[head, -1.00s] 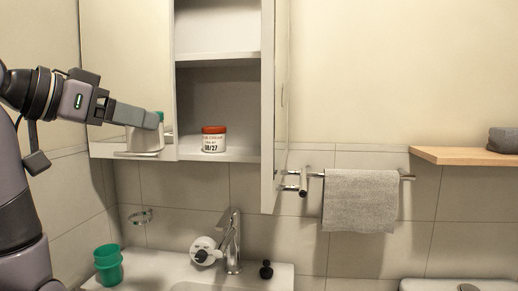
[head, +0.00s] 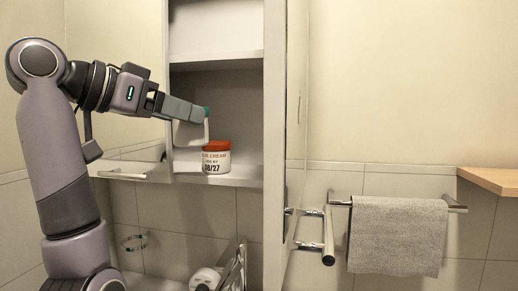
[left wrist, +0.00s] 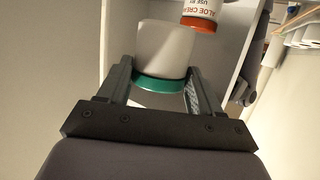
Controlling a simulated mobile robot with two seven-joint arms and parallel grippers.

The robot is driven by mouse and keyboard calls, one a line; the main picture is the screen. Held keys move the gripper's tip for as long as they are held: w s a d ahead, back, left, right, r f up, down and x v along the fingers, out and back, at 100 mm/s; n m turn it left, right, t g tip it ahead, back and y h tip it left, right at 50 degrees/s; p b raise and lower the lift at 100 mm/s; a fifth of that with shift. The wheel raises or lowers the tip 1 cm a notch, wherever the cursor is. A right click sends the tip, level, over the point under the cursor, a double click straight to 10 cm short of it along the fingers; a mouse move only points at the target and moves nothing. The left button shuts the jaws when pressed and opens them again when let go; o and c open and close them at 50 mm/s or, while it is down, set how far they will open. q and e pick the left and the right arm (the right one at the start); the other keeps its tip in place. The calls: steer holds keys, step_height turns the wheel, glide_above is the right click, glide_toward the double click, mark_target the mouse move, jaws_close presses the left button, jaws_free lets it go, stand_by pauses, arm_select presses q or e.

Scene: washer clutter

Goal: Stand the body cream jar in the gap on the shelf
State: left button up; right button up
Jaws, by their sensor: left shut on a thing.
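My left gripper (head: 198,112) is shut on a white jar with a green lid (head: 188,132), taken to be the body cream jar; no label on it can be read. The left wrist view shows the white jar body (left wrist: 165,45) and its green lid between my two fingers. The jar is held above the shelf board, at the left side of the cabinet opening. A white jar with a red lid (head: 216,158) stands upright on the shelf (head: 245,172), to the right of and below the held jar. Its label shows 08/27. My right gripper is not in view.
The cabinet's right side panel (head: 276,120) and open mirror door (head: 298,100) bound the opening on the right. An upper shelf (head: 215,57) lies above. Shelf space right of the red-lidded jar is bare. A grey towel (head: 398,235) hangs on a rail.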

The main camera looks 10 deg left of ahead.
arm_select(q)
steer(key=w+d+p, duration=0.4)
steer(key=w+d, duration=0.7)
steer(key=f, duration=0.6)
steer(key=shift+s+a+f, duration=0.1)
steer(key=shift+a+f, duration=0.15)
steer(key=shift+d+f, duration=0.1)
steer(key=shift+f, duration=0.1)
steer(key=shift+f, duration=0.15)
steer(key=o, duration=0.9)
steer(key=shift+f, duration=0.1)
